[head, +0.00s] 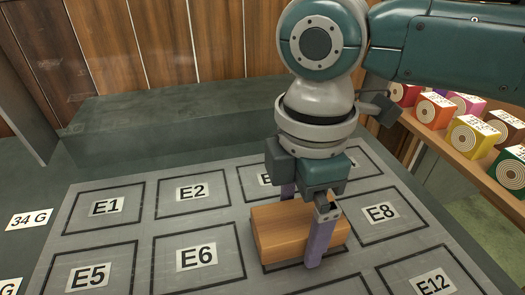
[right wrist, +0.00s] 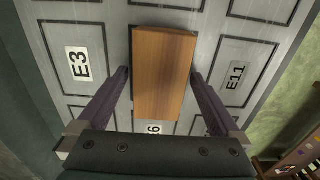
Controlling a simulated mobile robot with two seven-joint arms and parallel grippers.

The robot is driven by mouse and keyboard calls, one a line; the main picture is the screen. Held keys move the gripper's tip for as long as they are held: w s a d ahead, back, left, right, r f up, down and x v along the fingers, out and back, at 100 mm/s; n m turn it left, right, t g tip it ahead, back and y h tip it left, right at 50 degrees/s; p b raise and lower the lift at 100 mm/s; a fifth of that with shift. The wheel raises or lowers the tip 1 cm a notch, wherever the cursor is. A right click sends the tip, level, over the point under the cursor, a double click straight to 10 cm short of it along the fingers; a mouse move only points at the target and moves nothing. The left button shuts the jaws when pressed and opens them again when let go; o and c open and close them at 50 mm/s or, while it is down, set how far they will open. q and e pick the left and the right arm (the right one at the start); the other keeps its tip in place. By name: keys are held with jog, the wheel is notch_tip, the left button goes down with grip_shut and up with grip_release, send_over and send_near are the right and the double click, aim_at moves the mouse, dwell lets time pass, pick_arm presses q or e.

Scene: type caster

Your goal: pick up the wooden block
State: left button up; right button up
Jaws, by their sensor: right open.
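The wooden block (head: 281,232) is a plain orange-brown box lying on the grey board, over the cell between E6 and E8. My right gripper (head: 302,225) is over it, pointing down, with one purple finger on the near side and the other partly hidden behind the block. In the right wrist view the block (right wrist: 163,75) lies between the two open fingers (right wrist: 161,78), with a gap on each side. My left gripper is not in view.
The grey board (head: 147,226) has labelled cells such as E1, E5 and E12. A raised dark green ledge (head: 180,122) runs behind it. A wooden shelf (head: 455,160) with several coloured boxes stands at the right. The cells left of the block are empty.

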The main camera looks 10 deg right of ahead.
jog(key=c, duration=1.5)
